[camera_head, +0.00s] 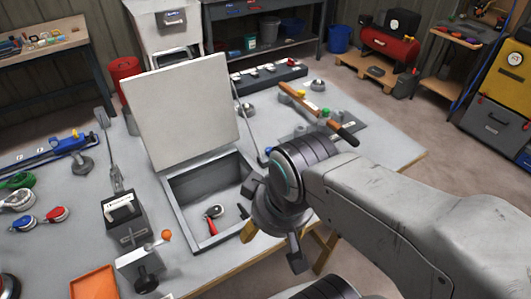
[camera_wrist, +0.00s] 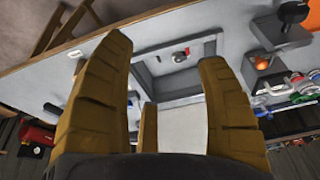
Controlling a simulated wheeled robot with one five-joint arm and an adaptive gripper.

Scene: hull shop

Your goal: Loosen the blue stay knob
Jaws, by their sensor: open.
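A shallow grey open box (camera_head: 178,200) is set in the bench, with its pale lid (camera_head: 187,112) raised. A thin stay rod (camera_head: 250,130) runs from beside the lid down to a small blue knob (camera_head: 263,157) by the box's right side. My wrist partly crowds the knob in the head view. My gripper (camera_wrist: 165,60) has its tan fingers spread, with nothing between them, over the bench near the box's right side. The box (camera_wrist: 182,82) and pale lid (camera_wrist: 180,128) show beyond the fingers in the wrist view. I cannot make out the knob there for certain.
A red-handled tool (camera_head: 213,213) lies inside the box. A grey block with a white handle (camera_head: 122,212) and an orange-knobbed fixture (camera_head: 145,262) stand left. Orange-handled tools (camera_head: 302,99) lie at the back right. An orange tray (camera_head: 94,284) is at front left.

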